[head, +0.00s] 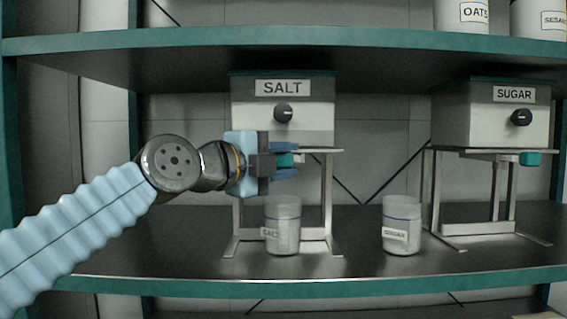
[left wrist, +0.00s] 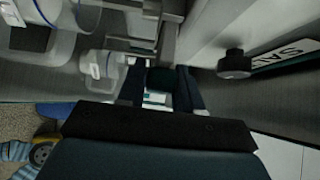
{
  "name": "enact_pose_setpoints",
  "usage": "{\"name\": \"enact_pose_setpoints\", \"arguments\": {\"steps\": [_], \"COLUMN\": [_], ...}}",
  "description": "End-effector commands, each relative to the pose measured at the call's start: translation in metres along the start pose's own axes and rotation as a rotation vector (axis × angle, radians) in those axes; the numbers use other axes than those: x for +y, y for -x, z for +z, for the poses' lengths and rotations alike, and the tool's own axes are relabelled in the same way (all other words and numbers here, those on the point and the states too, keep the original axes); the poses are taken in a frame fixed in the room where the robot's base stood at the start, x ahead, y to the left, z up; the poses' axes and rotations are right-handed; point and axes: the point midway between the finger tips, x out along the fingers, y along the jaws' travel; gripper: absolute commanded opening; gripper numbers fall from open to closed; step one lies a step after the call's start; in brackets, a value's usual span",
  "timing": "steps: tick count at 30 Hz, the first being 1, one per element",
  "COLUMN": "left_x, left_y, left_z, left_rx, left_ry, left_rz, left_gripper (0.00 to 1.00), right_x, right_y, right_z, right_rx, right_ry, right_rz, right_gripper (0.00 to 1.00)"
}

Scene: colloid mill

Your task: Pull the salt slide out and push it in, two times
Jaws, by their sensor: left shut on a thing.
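The salt dispenser (head: 283,105) stands on the shelf, with a SALT label and a black knob on its front. Its salt slide (head: 285,159) has a teal handle under the box. My left gripper (head: 284,162) is shut on that handle, with a blue finger above it and one below. In the left wrist view the dark handle (left wrist: 160,75) sits between the two fingers. A salt jar (head: 283,228) stands upright below the dispenser, under the gripper. How far out the slide is, I cannot tell. My right gripper is not in view.
A sugar dispenser (head: 506,115) with its own teal handle (head: 530,159) stands to the right. A second labelled jar (head: 401,226) stands between the two stands. An upper shelf (head: 350,42) runs above, with containers on it.

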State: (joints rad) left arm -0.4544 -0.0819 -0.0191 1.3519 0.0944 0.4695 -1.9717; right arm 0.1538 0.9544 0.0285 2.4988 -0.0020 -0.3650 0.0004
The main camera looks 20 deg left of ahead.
Motion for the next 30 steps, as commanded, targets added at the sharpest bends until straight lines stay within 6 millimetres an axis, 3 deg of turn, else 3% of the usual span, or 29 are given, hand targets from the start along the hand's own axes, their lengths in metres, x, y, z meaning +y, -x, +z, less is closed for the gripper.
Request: {"name": "enact_pose_setpoints", "arguments": {"steps": [2, 3, 6, 17, 20, 30], "left_x": [0.000, 0.000, 0.000, 0.000, 0.001, 0.002], "left_y": [0.000, 0.000, 0.000, 0.005, 0.019, 0.100], "left_z": [0.001, 0.001, 0.000, 0.000, 0.000, 0.000], "left_rx": [-0.001, -0.001, -0.001, 0.000, 0.000, -0.001], "left_ry": [-0.001, -0.001, -0.001, -0.001, -0.001, -0.001], "left_rz": [0.001, 0.001, 0.001, -0.001, -0.003, -0.002], "left_gripper": [0.00, 0.39, 0.54, 0.55, 0.55, 0.55], "right_x": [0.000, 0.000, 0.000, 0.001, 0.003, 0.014], "right_y": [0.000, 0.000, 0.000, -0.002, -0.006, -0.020], "right_z": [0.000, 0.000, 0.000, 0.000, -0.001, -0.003], "right_rx": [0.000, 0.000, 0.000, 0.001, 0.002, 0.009], "right_ry": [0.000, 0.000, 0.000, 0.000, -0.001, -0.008], "right_rz": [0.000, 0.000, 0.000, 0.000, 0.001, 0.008], "right_gripper": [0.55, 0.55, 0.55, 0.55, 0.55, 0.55]}}
